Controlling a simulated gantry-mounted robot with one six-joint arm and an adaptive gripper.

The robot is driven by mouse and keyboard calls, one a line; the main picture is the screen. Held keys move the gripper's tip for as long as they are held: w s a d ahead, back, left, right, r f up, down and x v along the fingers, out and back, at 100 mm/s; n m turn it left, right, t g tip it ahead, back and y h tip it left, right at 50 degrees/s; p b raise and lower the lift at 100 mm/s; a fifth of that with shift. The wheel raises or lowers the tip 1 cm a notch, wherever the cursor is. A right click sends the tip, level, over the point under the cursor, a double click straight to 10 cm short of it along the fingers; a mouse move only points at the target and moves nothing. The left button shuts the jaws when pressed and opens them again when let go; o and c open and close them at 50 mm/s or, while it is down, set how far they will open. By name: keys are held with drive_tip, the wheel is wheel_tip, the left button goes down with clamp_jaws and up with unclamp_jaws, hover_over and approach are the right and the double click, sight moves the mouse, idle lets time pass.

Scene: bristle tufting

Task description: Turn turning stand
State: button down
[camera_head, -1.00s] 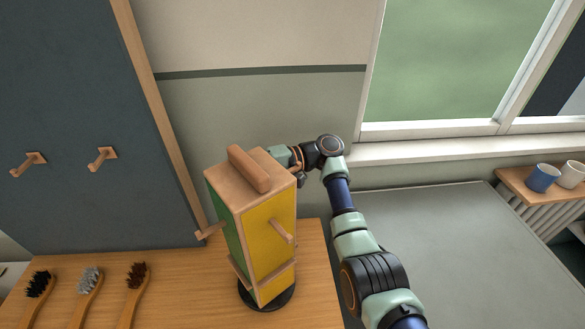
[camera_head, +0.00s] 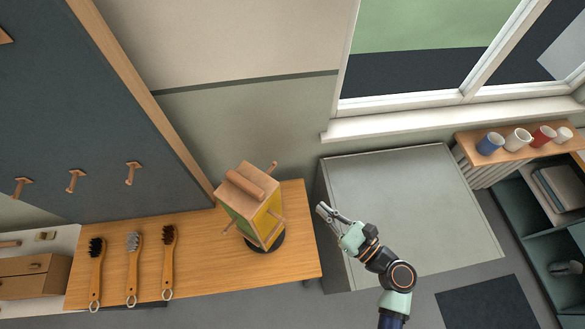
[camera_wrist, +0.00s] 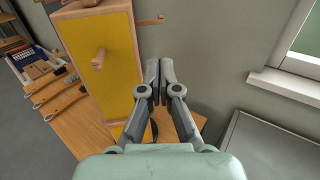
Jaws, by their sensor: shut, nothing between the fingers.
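The turning stand (camera_head: 247,203) is a wooden block tower on a dark round base (camera_head: 266,241), standing near the right end of the wooden table. It has a handle on top, a yellow face, part of a green face, and pegs sticking out of its sides. In the wrist view its yellow face (camera_wrist: 104,60) with a peg is at the left. My gripper (camera_head: 321,210) is shut and empty, to the right of the stand and apart from it in the head view. In the wrist view my gripper (camera_wrist: 160,66) shows its fingers together, right of the yellow face.
Three brushes (camera_head: 132,270) lie on the table (camera_head: 205,250) left of the stand. A grey cabinet top (camera_head: 410,205) is clear on the right. Several mugs (camera_head: 518,139) stand on a shelf by the window. A dark board with pegs (camera_head: 76,181) is at the left.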

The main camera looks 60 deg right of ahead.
drive_tip(key=p+x, duration=0.1)
drive_tip(key=x, duration=1.3)
drive_tip(key=shift+p, duration=0.4)
drive_tip(key=shift+f, duration=0.1)
